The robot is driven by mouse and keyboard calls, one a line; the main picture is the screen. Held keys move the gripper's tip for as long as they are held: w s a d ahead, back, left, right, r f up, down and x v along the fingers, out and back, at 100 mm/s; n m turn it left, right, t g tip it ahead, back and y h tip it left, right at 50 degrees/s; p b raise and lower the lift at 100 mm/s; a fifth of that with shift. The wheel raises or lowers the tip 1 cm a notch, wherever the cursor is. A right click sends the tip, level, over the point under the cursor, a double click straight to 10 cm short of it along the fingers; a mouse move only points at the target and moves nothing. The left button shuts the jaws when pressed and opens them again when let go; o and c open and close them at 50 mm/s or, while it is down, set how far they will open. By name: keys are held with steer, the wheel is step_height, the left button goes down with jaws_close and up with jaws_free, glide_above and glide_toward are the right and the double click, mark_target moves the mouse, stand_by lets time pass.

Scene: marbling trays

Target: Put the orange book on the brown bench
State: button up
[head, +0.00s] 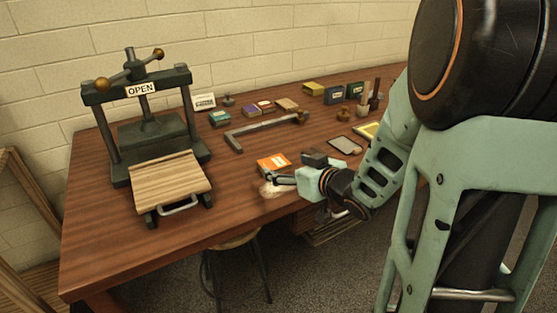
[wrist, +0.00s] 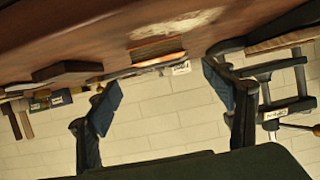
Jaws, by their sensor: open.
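The orange book (head: 273,162) lies flat on the brown wooden bench (head: 105,225), near its front middle. In the wrist view, which is upside down, its orange cover and page edge (wrist: 157,50) show between and beyond my fingers. My gripper (head: 273,181) is open and empty, low near the front of the bench, just in front of the book in the head view. In the wrist view my gripper's two dark fingers (wrist: 163,93) stand wide apart. The exact gap between fingers and book cannot be told.
A dark press (head: 150,130) with an OPEN sign and a pale wooden board stands at the left. A metal bar frame (head: 262,128), small books (head: 262,107) and a grey flat piece (head: 345,145) lie behind. A stool (head: 235,241) is below the front edge.

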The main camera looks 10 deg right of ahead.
steer(key=shift+p+v, duration=0.3)
steer(key=shift+v, duration=1.55)
